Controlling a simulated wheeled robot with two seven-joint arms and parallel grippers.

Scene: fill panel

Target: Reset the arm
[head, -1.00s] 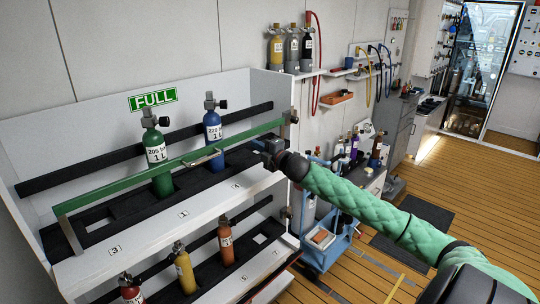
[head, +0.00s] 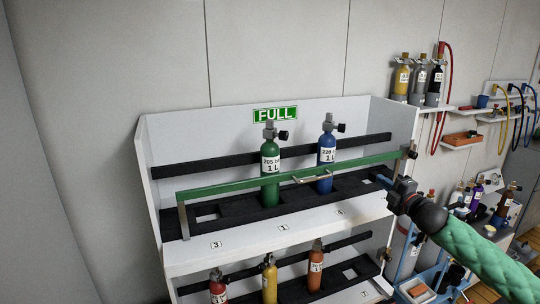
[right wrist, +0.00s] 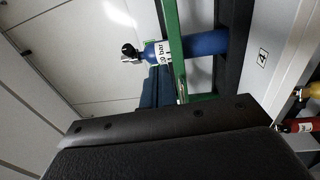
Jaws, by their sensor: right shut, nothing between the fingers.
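My right arm comes in from the right in the head view, with a mint-green sleeve. Its gripper (head: 384,181) is shut and empty at the right end of the upper shelf, near the green bar. The green bar (head: 235,187) runs across the front of the upper shelf, with a small handle at its middle. A green cylinder (head: 270,165) and a blue cylinder (head: 327,155) stand upright behind it. In the right wrist view the blue cylinder (right wrist: 208,44) and the green bar (right wrist: 174,40) show close beyond the dark gripper body. My left gripper is out of view.
The white rack (head: 235,257) has a FULL sign (head: 275,114) at its back. Red, yellow and orange cylinders (head: 269,279) stand on the lower shelf. A blue cart (head: 415,285) and wall shelves with more cylinders (head: 420,78) are at the right.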

